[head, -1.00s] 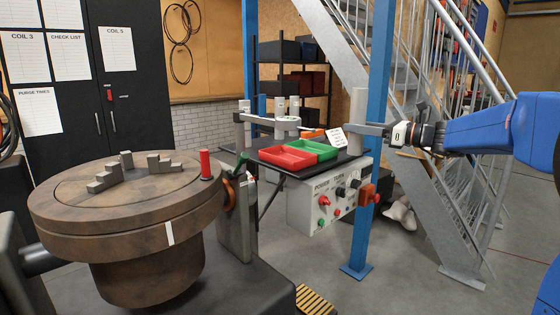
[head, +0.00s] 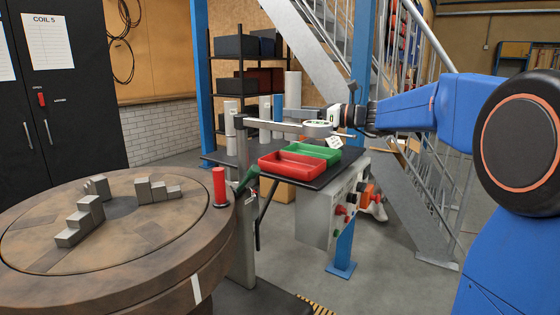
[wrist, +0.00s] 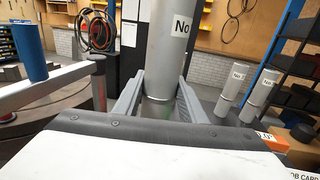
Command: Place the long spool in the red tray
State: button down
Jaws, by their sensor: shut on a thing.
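A tall pale grey spool (head: 293,88) stands upright in my gripper (head: 292,113), behind and above the trays in the head view. In the wrist view the spool (wrist: 172,45) carries a label with "No", and its top is cut off by the frame. The two fingers of my gripper (wrist: 160,105) lie on either side of its lower part. The red tray (head: 285,170) lies on a dark stand, in front of the green tray (head: 328,155). It looks empty. The spool is apart from the red tray.
A grey arm with a round disc (head: 318,129) reaches over the back of the trays. A brown turntable (head: 120,260) with grey stepped blocks and a red cylinder (head: 219,188) stands at left. Two more grey spools (wrist: 232,85) (wrist: 262,90) and a blue cylinder (wrist: 30,50) stand nearby.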

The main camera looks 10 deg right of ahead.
jog(key=shift+f, duration=4.7)
jog(key=shift+f, duration=0.15)
jog(key=c, duration=1.1)
grip_release()
jog(key=shift+d, duration=0.1)
jog(key=v, duration=1.2)
